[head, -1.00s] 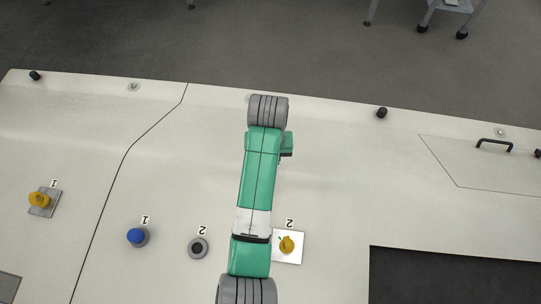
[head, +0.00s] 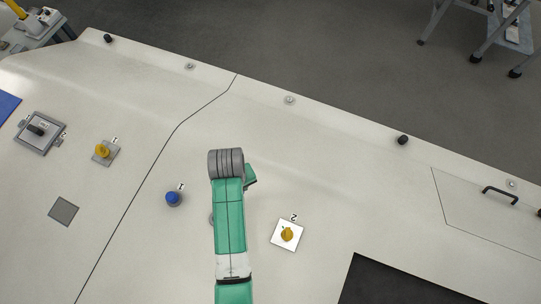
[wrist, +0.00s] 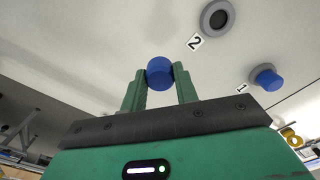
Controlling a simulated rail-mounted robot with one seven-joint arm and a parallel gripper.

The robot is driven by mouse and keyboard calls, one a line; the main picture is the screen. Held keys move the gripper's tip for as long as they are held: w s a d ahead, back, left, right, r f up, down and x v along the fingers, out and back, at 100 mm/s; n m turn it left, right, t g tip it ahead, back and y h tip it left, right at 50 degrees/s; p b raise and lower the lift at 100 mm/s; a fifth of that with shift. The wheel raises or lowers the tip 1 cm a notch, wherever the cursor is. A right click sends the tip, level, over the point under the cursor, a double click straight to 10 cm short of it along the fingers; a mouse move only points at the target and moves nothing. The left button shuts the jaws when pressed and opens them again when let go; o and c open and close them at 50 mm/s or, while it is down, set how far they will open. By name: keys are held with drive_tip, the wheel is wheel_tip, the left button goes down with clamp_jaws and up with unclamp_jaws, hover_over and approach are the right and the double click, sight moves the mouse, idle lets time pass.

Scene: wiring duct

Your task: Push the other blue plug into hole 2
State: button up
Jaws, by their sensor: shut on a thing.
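My gripper (wrist: 160,85) is shut on a blue plug (wrist: 160,70), which sits between its two green fingertips in the wrist view. Hole 2 (wrist: 216,17) is a dark round opening in a grey ring, ahead and to the right of the held plug, beside a "2" label. The held plug is apart from it. In the head view my arm covers most of hole 2 (head: 212,218), and my gripper and the held plug are hidden. The other blue plug (head: 173,198) is seated at hole 1; it also shows in the wrist view (wrist: 266,79).
A yellow knob (head: 287,234) on a white plate labelled 2 stands right of my arm. Another yellow knob (head: 102,151) on a grey plate labelled 1 is at the left. A black switch (head: 37,129) lies farther left. A dark recess (head: 400,285) opens at the lower right.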

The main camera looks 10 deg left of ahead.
drive_tip(key=s+a+r+n+p, duration=0.2)
drive_tip(key=s+a, duration=0.3)
drive_tip(key=s, duration=0.3)
drive_tip(key=shift+s+a+r+n+p, duration=0.15)
drive_tip(key=shift+s+n+p, duration=0.2)
drive_tip(key=shift+n+p, duration=0.35)
drive_tip(key=shift+r+p, duration=0.15)
drive_tip(key=shift+p, duration=0.2)
wheel_tip(320, 180, down, 6)
drive_tip(key=b, duration=0.3)
drive_tip(key=shift+b, duration=0.3)
drive_tip(key=shift+p, duration=0.9)
drive_tip(key=shift+f+b, duration=0.75)
drive_tip(key=shift+f, duration=0.35)
